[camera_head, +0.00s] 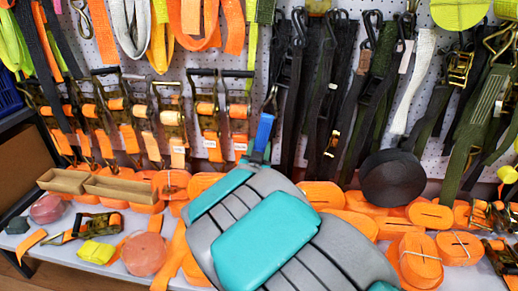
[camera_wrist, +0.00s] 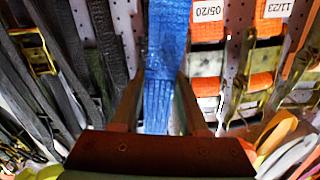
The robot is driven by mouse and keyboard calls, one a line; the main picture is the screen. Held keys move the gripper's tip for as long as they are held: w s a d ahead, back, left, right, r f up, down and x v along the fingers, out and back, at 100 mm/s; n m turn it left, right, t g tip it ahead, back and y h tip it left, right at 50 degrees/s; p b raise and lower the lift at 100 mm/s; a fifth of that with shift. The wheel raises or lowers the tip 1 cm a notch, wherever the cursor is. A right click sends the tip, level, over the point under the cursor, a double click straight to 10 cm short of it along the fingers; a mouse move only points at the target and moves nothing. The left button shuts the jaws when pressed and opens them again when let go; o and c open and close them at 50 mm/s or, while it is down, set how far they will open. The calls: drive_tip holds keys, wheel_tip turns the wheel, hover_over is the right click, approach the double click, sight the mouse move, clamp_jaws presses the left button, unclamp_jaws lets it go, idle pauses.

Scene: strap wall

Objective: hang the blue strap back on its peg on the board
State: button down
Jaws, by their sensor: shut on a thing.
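The blue strap (camera_head: 264,130) shows as a short upright piece just above my arm in the head view, in front of the pegboard (camera_head: 345,172). In the wrist view the blue strap (camera_wrist: 167,45) runs from the top edge down between the two fingers of my gripper (camera_wrist: 162,88). My gripper is shut on it. In the head view my arm covers most of the gripper and the strap's lower part. I cannot tell which peg is the blue strap's own, or whether the strap touches the board.
Orange ratchet straps (camera_head: 207,108) hang to the left and dark straps (camera_head: 290,85) to the right. A shelf (camera_head: 75,247) below holds orange strap rolls (camera_head: 420,258), a black roll (camera_head: 392,177) and cardboard trays (camera_head: 122,190). The surroundings are crowded.

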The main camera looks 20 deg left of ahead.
drive_tip(key=shift+p+x, duration=0.55)
drive_tip(key=shift+x, duration=1.75)
drive_tip(key=shift+w+a+f, duration=0.15)
drive_tip(key=shift+w+f, duration=0.55)
drive_tip(key=shift+f, duration=0.15)
drive_tip(key=shift+c, duration=1.8)
unclamp_jaws()
